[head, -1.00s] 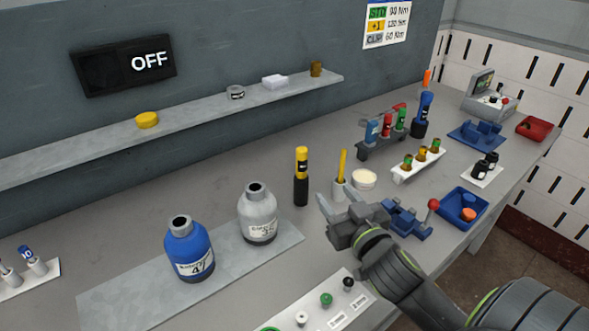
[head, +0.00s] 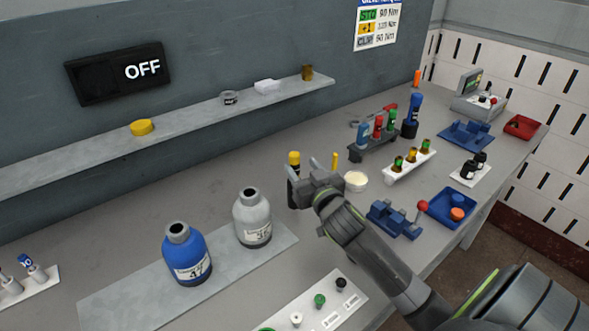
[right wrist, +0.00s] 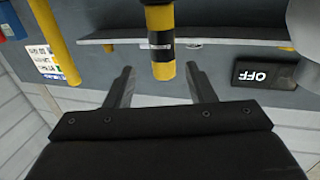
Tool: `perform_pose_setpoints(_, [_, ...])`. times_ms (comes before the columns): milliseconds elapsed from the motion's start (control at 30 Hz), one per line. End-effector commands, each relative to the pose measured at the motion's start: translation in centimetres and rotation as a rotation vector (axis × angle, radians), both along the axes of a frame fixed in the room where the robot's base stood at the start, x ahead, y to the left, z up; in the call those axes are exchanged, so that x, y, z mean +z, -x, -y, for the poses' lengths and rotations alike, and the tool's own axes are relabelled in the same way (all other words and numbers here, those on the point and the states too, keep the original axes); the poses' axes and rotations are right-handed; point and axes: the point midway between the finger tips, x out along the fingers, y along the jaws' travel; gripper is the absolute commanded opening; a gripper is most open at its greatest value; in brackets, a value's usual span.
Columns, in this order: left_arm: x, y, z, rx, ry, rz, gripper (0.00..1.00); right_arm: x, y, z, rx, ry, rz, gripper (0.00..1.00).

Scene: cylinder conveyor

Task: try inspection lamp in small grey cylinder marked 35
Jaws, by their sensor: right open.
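The inspection lamp (head: 294,158), yellow with black bands, stands upright on the bench, its lower part hidden by my right gripper. The small grey cylinder (head: 253,219), with an open neck and a white label, stands left of it on a grey plate; the label's number is hard to read now. My right gripper (head: 304,172) is open at the lamp. In the right wrist view the lamp (right wrist: 161,42) shows upside down, in line with the gap between the fingers (right wrist: 160,75); no grip on it shows. My left gripper is not in view.
A blue cylinder (head: 187,255) stands on the same plate (head: 125,304). Right of the gripper are a yellow stick (head: 335,161), a cream bowl (head: 356,181) and a blue fixture (head: 394,219). A button strip (head: 330,307) lies in front. An OFF panel (head: 118,72) hangs on the wall.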

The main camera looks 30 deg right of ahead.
Motion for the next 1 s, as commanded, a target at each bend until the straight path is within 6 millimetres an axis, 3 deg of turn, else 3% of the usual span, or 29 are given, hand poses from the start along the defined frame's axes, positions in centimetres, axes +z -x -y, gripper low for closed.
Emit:
perform_pose_setpoints(333, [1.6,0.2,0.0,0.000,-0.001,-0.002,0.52,-0.2,-4.1,0.3,-0.001,-0.001,-0.002,0.50])
perform_pose_setpoints(700, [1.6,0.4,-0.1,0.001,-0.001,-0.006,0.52,-0.4,-4.6,0.4,0.000,0.000,-0.001,0.48])
perform_pose_setpoints(1000, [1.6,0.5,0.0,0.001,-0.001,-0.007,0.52,-0.3,-4.6,0.4,0.000,0.000,-0.002,0.09])
